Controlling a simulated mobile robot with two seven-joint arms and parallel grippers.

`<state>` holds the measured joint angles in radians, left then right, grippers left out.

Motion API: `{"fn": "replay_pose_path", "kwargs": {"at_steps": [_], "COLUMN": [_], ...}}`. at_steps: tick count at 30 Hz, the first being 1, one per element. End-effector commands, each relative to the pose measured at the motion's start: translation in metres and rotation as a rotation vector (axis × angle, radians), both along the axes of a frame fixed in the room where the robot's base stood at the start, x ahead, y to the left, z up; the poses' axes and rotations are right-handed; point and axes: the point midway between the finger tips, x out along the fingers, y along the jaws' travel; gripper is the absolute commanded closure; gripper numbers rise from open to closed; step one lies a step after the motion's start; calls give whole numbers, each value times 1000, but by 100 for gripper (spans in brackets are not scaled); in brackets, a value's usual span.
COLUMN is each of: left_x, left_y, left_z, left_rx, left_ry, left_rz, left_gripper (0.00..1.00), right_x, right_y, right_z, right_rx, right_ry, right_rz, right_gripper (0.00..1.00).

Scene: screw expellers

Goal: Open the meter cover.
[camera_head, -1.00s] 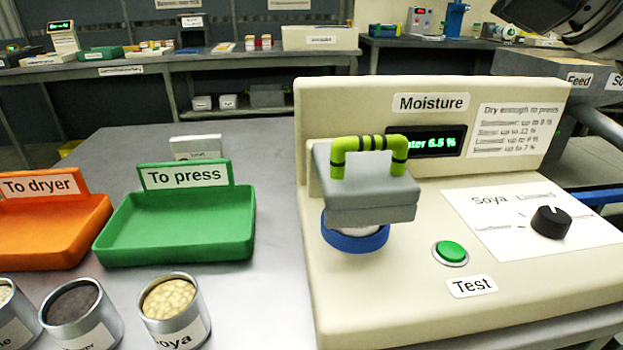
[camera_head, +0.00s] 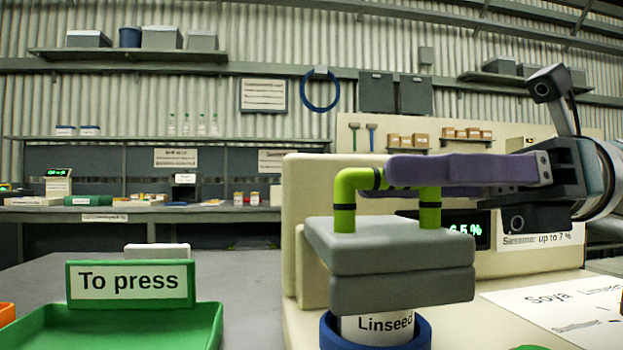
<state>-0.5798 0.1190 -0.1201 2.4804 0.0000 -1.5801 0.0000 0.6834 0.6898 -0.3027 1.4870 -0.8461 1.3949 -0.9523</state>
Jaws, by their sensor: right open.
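The meter cover is a grey two-layer block (camera_head: 400,285) with a green handle (camera_head: 345,205) on top, on the beige moisture meter (camera_head: 302,190). It sits down over a can labelled Linseed (camera_head: 378,328), which stands in a blue ring (camera_head: 423,338). My right gripper (camera_head: 392,172) comes in from the right with purple fingers at the height of the handle's top bar. Its fingers are open, with their tips at the bar and partly covering it. I cannot tell whether they touch it. My left gripper is not in view.
The meter display (camera_head: 470,230) is partly hidden behind the handle and my gripper. A green tray (camera_head: 200,325) with a To press sign (camera_head: 130,282) stands on the left. A settings card (camera_head: 565,305) lies on the meter's right side.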

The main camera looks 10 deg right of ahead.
Motion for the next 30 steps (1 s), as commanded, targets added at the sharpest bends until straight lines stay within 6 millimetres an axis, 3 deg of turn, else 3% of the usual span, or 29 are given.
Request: {"fn": "replay_pose_path", "kwargs": {"at_steps": [6,16,27,30], "left_x": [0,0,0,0], "left_y": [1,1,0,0], "left_z": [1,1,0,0], "left_rx": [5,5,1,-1], "left_ry": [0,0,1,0], "left_rz": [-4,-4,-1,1], "left_gripper": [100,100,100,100], "right_x": [0,0,0,0], "right_y": [28,33,32,32], "right_z": [0,0,0,0], "right_rx": [1,1,1,1], "right_ry": [0,1,1,1], "right_rz": [2,-1,0,0], "right_gripper": [53,53,93,100]}}
